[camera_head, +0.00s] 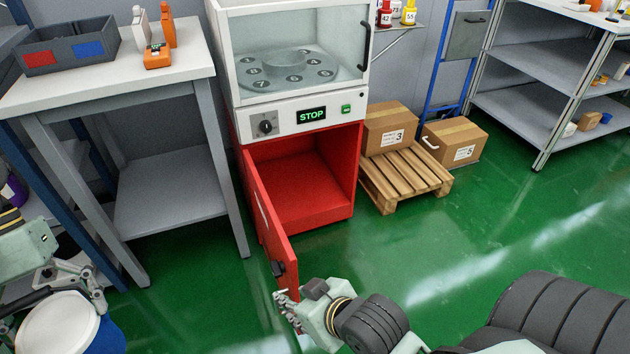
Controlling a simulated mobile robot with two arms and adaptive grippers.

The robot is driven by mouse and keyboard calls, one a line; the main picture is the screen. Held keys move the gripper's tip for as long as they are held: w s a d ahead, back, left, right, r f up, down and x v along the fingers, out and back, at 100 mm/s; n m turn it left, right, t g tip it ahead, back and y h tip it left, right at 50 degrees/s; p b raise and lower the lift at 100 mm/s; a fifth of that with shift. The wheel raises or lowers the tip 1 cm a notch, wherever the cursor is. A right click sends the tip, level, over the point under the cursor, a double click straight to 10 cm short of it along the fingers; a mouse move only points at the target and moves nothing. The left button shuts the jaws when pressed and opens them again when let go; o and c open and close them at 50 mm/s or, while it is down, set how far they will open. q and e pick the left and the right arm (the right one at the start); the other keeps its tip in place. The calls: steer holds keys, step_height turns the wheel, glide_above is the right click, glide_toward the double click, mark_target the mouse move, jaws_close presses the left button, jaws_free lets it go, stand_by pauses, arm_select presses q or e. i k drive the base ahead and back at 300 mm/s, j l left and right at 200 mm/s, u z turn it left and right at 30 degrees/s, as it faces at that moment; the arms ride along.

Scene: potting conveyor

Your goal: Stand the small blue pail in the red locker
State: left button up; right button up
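The red locker (317,205) stands under a glass-fronted cabinet. Its door (268,220) is swung open toward me, and the inside looks empty. A small dark catch or handle (278,268) sits near the door's free edge. My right gripper (284,298) is just below and in front of that edge; whether it touches the door or is shut is unclear. The blue pail (108,338), with a white top, is at the bottom left, partly cut off. My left gripper (88,284) is right at the pail's rim, by a dark handle-like bar; its grip is unclear.
A workbench (185,62) with a grey bin (65,50) and bottles stands left of the locker. A wooden pallet (405,178) with cardboard boxes is on the right. Green floor (400,255) is clear in front of the locker and to the right.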

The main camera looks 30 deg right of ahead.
mark_target(306, 194)
steer(key=l+u, duration=0.1)
steer(key=l, duration=1.2)
steer(key=k+l+u, duration=0.1)
steer(key=l, duration=1.15)
